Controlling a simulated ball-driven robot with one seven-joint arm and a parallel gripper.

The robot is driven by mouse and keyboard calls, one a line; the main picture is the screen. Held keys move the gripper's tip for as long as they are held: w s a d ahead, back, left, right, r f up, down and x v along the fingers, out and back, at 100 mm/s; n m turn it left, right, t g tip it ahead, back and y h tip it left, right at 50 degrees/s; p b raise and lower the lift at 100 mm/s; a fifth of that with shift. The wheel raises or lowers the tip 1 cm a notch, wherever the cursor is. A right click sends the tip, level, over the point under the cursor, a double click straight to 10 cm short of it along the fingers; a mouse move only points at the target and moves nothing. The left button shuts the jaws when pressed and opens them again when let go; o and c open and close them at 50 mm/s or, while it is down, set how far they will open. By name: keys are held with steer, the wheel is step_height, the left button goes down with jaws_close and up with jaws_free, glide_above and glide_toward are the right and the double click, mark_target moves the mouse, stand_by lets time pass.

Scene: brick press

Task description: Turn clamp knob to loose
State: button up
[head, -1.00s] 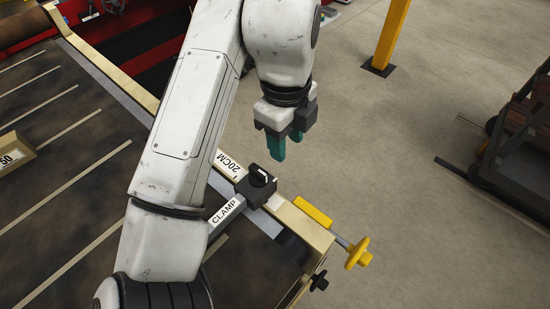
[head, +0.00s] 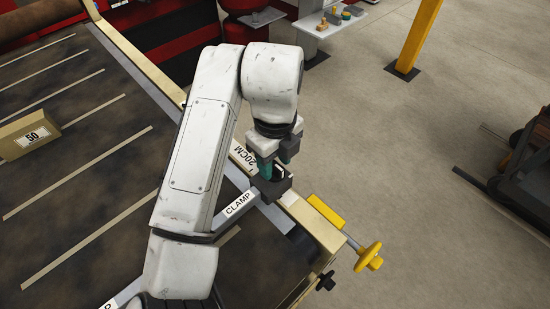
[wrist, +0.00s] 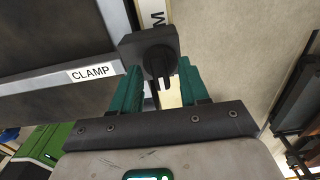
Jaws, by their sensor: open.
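The clamp knob is a dark block (head: 270,187) with a round black knob (wrist: 158,62), at the end of a grey bar labelled CLAMP (head: 240,204) near the table's edge. In the wrist view a light mark shows on the knob. My gripper (head: 277,166) is open and points down at the knob; its green fingers (wrist: 163,86) stand on either side of the knob in the wrist view. Whether they touch it I cannot tell. In the head view the fingers partly hide the knob.
A yellow handwheel (head: 369,257) and yellow block (head: 326,211) stick out at the table's right corner. A box marked 50 (head: 30,136) lies on the dark slatted table. A yellow post (head: 418,35) stands on open floor. A dark cart (head: 525,165) is at the right.

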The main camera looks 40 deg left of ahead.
steer(key=shift+f, duration=0.2)
jaws_close()
stand_by(0.3)
